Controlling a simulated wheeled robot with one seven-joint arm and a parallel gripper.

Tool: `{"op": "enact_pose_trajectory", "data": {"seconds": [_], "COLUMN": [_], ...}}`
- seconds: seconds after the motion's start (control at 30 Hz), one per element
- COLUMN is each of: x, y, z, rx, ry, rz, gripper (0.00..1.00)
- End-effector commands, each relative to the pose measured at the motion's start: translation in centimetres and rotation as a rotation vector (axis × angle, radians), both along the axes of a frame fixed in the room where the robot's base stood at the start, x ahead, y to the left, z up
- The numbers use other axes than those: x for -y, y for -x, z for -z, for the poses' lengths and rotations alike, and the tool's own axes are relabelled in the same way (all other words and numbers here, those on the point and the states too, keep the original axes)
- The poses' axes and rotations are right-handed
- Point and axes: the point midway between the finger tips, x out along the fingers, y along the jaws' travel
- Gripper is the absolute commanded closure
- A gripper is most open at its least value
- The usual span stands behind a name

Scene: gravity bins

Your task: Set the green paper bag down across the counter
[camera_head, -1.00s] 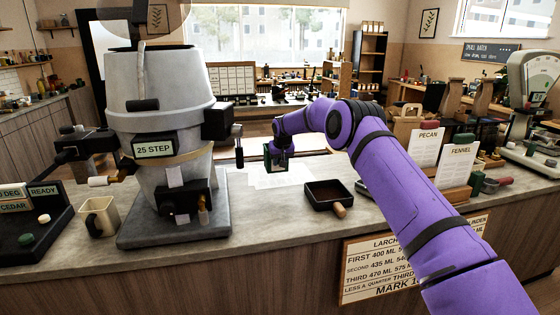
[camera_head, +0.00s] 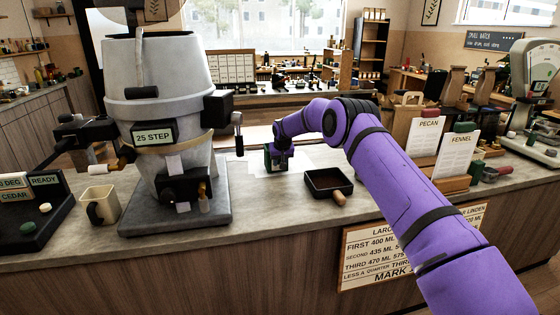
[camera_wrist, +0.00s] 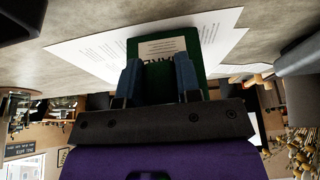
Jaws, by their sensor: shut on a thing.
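The green paper bag (camera_wrist: 165,52) has a pale label and dark lettering in the wrist view. My gripper (camera_wrist: 159,80) is shut on it, one finger on each side. In the head view the bag (camera_head: 268,158) is a small dark green shape beside my gripper (camera_head: 278,158), low over the grey counter (camera_head: 262,215) near white printed sheets (camera_head: 297,160). I cannot tell whether its base touches the counter. The gripper and arm hide part of the bag.
A black tray (camera_head: 328,184) with a wooden handle lies just right of the bag. Card holders (camera_head: 452,184) stand at right. The counter's front middle is clear.

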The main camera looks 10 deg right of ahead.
Motion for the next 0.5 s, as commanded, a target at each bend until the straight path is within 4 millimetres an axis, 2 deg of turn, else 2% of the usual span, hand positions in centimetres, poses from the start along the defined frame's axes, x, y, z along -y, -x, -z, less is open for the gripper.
{"op": "enact_pose_trajectory", "data": {"seconds": [0.5], "x": [0.0], "y": [-0.02], "z": [0.4], "rx": [0.0], "ry": [0.0], "rz": [0.0], "gripper": [1.0]}}
